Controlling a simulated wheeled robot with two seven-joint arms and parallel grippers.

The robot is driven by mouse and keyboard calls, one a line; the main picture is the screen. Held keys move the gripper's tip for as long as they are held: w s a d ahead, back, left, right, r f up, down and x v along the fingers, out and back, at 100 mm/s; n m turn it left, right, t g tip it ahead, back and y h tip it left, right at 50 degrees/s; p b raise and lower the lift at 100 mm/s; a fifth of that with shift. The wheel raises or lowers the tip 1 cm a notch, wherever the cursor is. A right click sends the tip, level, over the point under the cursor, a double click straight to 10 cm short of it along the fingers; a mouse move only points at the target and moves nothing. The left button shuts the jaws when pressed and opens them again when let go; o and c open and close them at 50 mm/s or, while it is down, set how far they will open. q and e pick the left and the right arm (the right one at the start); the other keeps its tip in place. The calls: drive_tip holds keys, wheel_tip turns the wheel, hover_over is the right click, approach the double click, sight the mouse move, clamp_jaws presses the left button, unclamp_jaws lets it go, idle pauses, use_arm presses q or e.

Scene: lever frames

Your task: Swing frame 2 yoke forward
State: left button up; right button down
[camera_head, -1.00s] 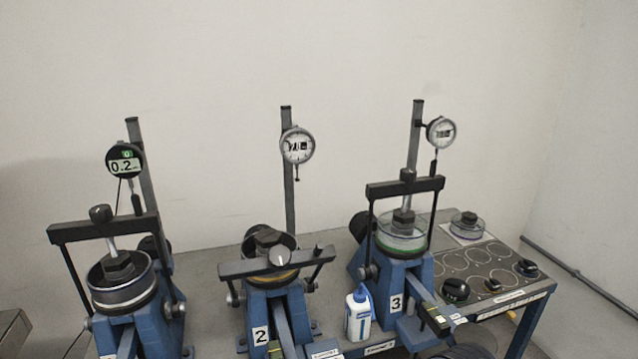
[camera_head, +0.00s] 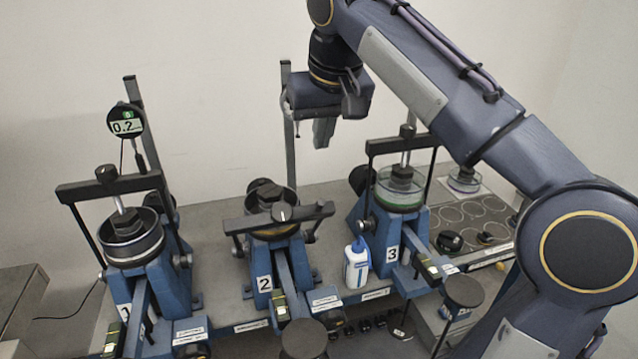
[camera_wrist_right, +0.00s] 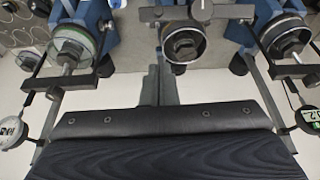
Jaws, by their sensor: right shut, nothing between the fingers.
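Frame 2 (camera_head: 263,283) is the middle blue lever frame, marked "2". Its yoke, a black crossbar with a round knob (camera_head: 281,212), sits low on the near side of its cell (camera_head: 270,194), with side rods leaning toward me. In the right wrist view the yoke crossbar (camera_wrist_right: 222,11) is at the top edge, with the cell (camera_wrist_right: 184,42) beyond it. My right gripper (camera_head: 322,133) is shut and empty, fingers pointing down, high above and behind frame 2's cell and apart from the yoke. It hides frame 2's dial gauge. My left gripper is not in view.
Frame 1 (camera_head: 159,277) at left and frame 3 (camera_head: 391,252) at right have upright yokes over their cells. A white bottle (camera_head: 356,264) stands between frames 2 and 3. Gauge posts (camera_head: 286,80) rise behind. My right arm crosses the right side.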

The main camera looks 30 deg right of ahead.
drive_tip(key=shift+m, duration=0.3)
drive_tip(key=x, duration=0.4)
drive_tip(key=w+b+x, duration=0.1)
drive_tip(key=x, duration=0.4)
drive_tip(key=shift+w+d+f, duration=0.1)
drive_tip(key=shift+w+d, duration=0.05)
drive_tip(key=shift+d, duration=0.05)
drive_tip(key=s, duration=0.1)
drive_tip(key=s+f, duration=0.1)
drive_tip(key=s, duration=0.1)
drive_tip(key=shift+a+f, duration=0.15)
drive_tip(key=shift+a, duration=0.2)
drive_tip(key=shift+s+f, duration=0.1)
drive_tip(key=shift+f, duration=0.15)
drive_tip(key=shift+s+a, duration=0.1)
drive_tip(key=s+a+f+t+h+b, duration=0.1)
drive_tip(key=s+f+t+b, duration=0.5)
drive_tip(key=b, duration=1.6)
drive_tip(key=shift+s+a+f+h, duration=0.3)
drive_tip(key=shift+s+a+f, duration=0.55)
drive_tip(key=shift+s+f, duration=1.9)
drive_tip(key=shift+w, duration=0.15)
